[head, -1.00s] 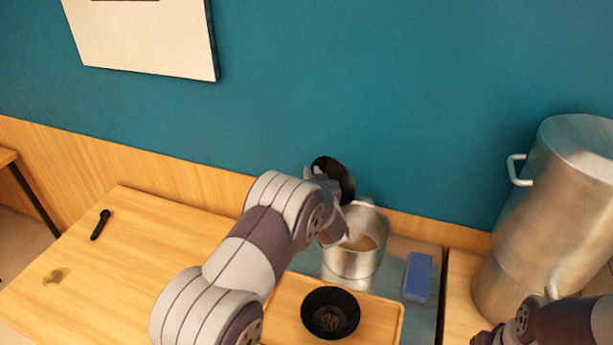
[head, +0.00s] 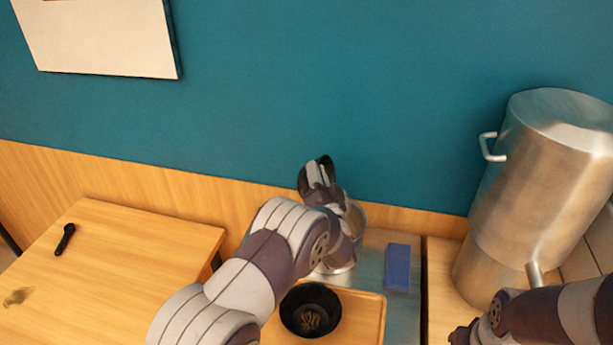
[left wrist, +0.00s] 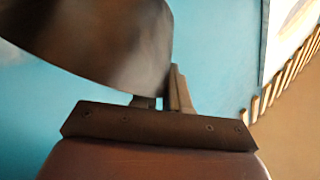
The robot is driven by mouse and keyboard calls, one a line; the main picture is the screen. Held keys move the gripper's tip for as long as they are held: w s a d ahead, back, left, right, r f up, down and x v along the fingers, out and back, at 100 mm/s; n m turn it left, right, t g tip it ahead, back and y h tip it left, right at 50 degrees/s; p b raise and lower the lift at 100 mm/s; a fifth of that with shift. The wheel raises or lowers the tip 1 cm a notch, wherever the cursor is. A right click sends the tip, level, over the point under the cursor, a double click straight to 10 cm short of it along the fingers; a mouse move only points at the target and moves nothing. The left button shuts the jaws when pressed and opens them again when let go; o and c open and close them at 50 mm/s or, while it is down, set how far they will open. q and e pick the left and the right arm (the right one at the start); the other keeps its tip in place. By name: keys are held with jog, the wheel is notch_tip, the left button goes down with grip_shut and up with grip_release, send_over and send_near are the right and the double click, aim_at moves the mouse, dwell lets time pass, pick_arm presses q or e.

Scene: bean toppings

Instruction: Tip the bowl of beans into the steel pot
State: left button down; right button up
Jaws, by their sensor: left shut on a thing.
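A dark bowl (head: 304,180) is held by my left gripper (head: 318,178) above the steel pot (head: 341,262). The bowl is tilted and mostly hidden behind the gripper; I cannot see whether beans are inside it. In the left wrist view the bowl (left wrist: 105,40) fills the upper left, gripped by its edge at the fingers. The pot stands behind my left arm, which hides most of it. A second black bowl (head: 310,309) with some brown beans in it sits on the wooden tray. My right gripper (head: 465,335) is only partly seen at the lower right, away from the pot.
The wooden tray (head: 366,318) lies in front of the pot. A blue block (head: 398,267) lies right of the pot. A large steel urn (head: 535,190) stands at the right. A black object (head: 65,239) lies on the left table (head: 130,270), which is mostly clear.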

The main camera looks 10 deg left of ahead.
pick_arm(q)
jog(key=d+f+m+t+h+b, duration=0.1)
jog(key=d+m+t+h+b, duration=0.1)
jog(key=d+m, duration=0.4)
jog(key=shift+f+m+t+b, duration=0.25)
jog(key=shift+m+t+b, duration=0.15)
jog(key=shift+t+b, duration=0.35)
jog(key=shift+s, duration=0.1)
dwell(1.1)
